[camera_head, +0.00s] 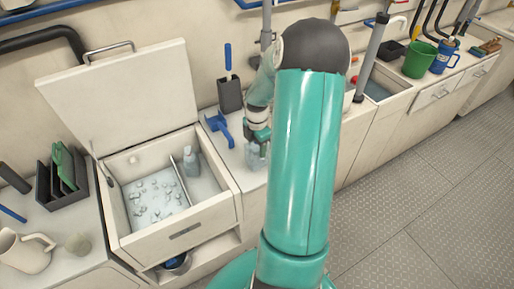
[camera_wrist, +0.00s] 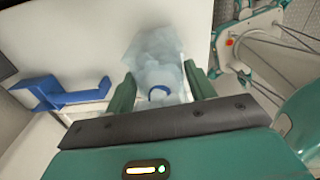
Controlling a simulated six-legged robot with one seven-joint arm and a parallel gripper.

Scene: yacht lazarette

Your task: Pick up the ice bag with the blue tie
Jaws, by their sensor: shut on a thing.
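A pale, translucent ice bag (camera_wrist: 152,50) with a blue tie (camera_wrist: 159,92) around its neck is between the two green fingers of my gripper (camera_wrist: 160,90) in the wrist view. My gripper is shut on it at the tie. In the head view my gripper (camera_head: 257,137) points down over the counter right of the open ice chest (camera_head: 178,238), with the bag (camera_head: 255,156) below it, partly hidden by my arm. I cannot tell whether the bag touches the counter.
Inside the chest are loose ice and another pale bag or bottle (camera_head: 191,160) behind a divider. The chest's lid (camera_head: 125,95) stands open. A blue tool (camera_head: 219,127) lies on the counter near my gripper, by a dark holder (camera_head: 230,95). A green bucket (camera_head: 419,59) stands far right.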

